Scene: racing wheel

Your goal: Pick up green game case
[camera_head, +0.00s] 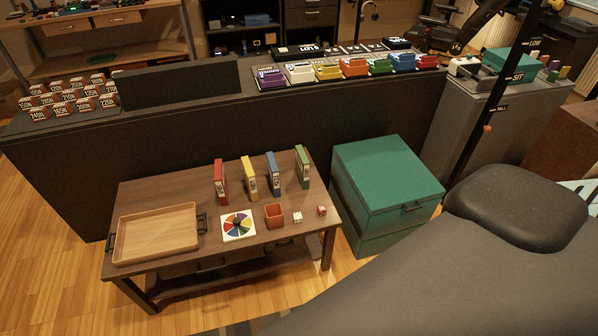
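The green game case (303,167) stands upright on the dark wooden table (170,199). It is the rightmost in a row of cases near the table's back right. A blue case (273,175) stands just left of it, then a yellow case (249,178) and a red case (220,182). They stand apart from one another. Neither of my grippers shows in this view.
A large green box (388,178) stands right of the table. A dark padded surface (430,275) fills the lower right. A long counter (290,120) runs behind.

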